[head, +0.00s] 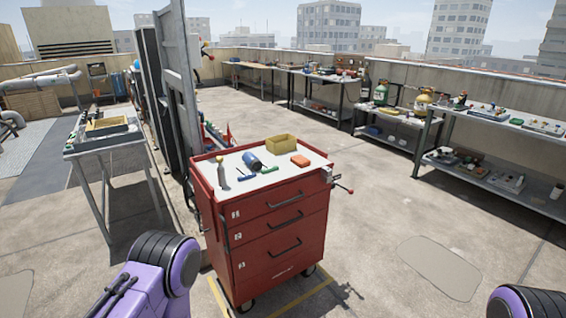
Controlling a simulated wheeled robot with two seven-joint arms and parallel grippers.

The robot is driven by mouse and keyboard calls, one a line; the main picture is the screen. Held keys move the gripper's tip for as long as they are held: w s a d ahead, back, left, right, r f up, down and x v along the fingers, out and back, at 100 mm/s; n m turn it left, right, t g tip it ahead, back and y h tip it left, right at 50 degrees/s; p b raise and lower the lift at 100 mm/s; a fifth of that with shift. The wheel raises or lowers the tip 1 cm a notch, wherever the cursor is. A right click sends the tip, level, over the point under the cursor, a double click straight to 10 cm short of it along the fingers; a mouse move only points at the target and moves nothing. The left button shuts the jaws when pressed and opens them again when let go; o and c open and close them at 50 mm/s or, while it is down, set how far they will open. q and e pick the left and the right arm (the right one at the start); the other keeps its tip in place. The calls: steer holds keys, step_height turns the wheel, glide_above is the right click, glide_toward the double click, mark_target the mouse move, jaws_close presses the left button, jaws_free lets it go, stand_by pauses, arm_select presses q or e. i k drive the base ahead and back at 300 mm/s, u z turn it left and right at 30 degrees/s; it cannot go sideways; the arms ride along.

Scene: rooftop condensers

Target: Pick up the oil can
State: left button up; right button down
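A red tool cart (278,224) with drawers stands in the middle of the view. On its light top, at the left corner, stands a slim grey bottle with a yellow tip (221,172); it may be the oil can, but it is too small to be sure. A dark blue cylinder (252,161) is just to its right and farther back. My purple arm links show at the bottom left and bottom right corners. Neither gripper is in view.
A grey table (106,141) stands at left, beside tall dark panels (172,90). Loaded shelves line the right wall. The floor right of the cart is clear.

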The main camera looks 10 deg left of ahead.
mark_target(254, 164)
steer(key=z, duration=0.5)
steer(key=i, duration=1.6)
steer(key=u, duration=0.6)
